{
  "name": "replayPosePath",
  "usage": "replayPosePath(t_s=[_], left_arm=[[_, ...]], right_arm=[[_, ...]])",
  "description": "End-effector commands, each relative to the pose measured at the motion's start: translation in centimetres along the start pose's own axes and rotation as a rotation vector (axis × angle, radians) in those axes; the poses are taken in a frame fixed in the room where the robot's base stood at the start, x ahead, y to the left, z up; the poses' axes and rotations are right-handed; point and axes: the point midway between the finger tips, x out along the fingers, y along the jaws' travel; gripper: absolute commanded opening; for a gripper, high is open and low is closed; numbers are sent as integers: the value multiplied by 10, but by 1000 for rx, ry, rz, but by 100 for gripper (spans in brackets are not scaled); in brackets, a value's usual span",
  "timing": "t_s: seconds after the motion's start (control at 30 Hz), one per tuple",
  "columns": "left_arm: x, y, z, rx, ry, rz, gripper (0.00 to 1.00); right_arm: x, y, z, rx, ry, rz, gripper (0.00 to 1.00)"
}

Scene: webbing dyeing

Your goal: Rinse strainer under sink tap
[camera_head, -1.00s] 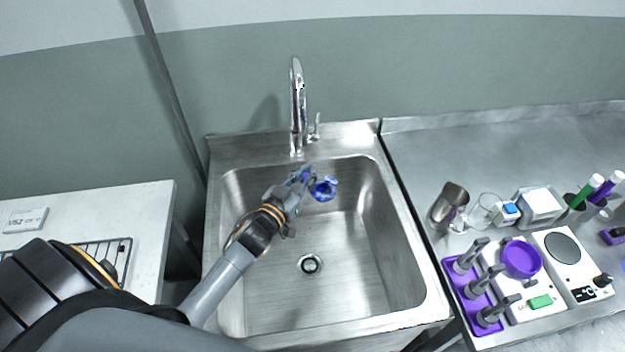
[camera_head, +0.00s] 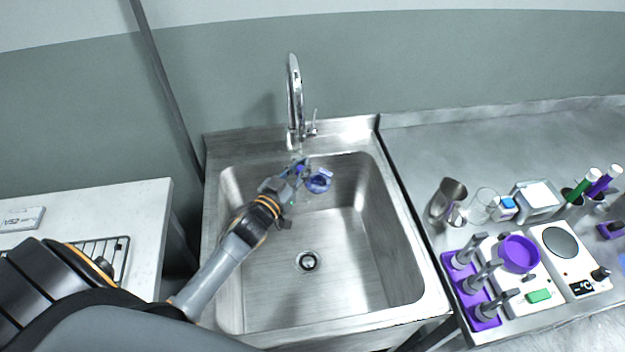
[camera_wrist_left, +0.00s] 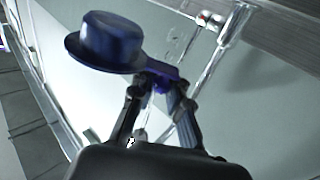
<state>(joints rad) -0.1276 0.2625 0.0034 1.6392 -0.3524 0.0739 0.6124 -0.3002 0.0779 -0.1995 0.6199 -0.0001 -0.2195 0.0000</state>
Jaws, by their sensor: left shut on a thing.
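The blue strainer (camera_head: 319,181) is in the head view, over the back part of the steel sink (camera_head: 345,240). In the left wrist view the strainer (camera_wrist_left: 108,42) looks like a dark blue hat-shaped cup with a rim and a short handle. My left gripper (camera_head: 301,168) is shut on the handle; its fingers (camera_wrist_left: 158,88) also show in the left wrist view. The chrome tap (camera_head: 294,95) stands at the sink's back edge, behind the gripper. It also shows in the left wrist view (camera_wrist_left: 232,28). My right gripper is not in view.
Right of the sink, a steel counter (camera_head: 430,150) holds a metal cup (camera_head: 449,196), a glass beaker (camera_head: 483,205), a purple rack (camera_head: 484,318) and a purple bowl (camera_head: 519,253). A white table (camera_head: 140,215) stands at the left. The sink basin is otherwise empty around the drain (camera_head: 308,262).

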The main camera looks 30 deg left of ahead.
Motion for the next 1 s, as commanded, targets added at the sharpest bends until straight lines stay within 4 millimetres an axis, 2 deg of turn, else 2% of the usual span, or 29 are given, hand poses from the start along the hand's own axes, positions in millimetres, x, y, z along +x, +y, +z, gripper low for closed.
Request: replayPosePath(t_s=[0.4,1.0], left_arm=[[9,5,0,0,0,0,0],[-2,-1,0,-1,0,0,0]], right_arm=[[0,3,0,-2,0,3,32],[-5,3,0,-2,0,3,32]])
